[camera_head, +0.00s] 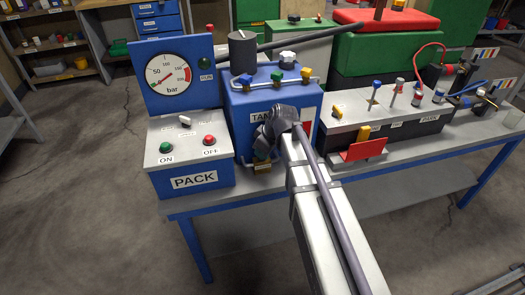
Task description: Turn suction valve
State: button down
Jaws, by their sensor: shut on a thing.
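The blue tank (243,100) stands on the bench, its front label partly covered by my arm. My gripper (263,146) is at the lower front of the tank, shut on a small part there that it mostly hides; this appears to be the suction valve. A brass-coloured fitting (262,168) shows just below the fingers. I cannot make out the angle of the valve's handle. On the tank's top, a silver pipe carries blue, green and yellow taps (277,75).
A PACK box (190,182) with green and red buttons and a pressure gauge (168,75) stand left of the tank. A grey manifold with several small valves (375,103) and a red plate (364,150) are to the right. The bench (400,180) has bare front space there.

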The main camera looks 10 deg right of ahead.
jog(key=shift+n+g, duration=0.3)
jog(key=shift+n, duration=0.5)
jog(key=c, duration=1.2)
grip_release()
jog(key=shift+o, duration=0.2)
jog(key=p+v, duration=1)
jog(key=shift+d+r, duration=0.3)
jog(key=shift+d, duration=0.05)
jog(key=shift+o, duration=0.2)
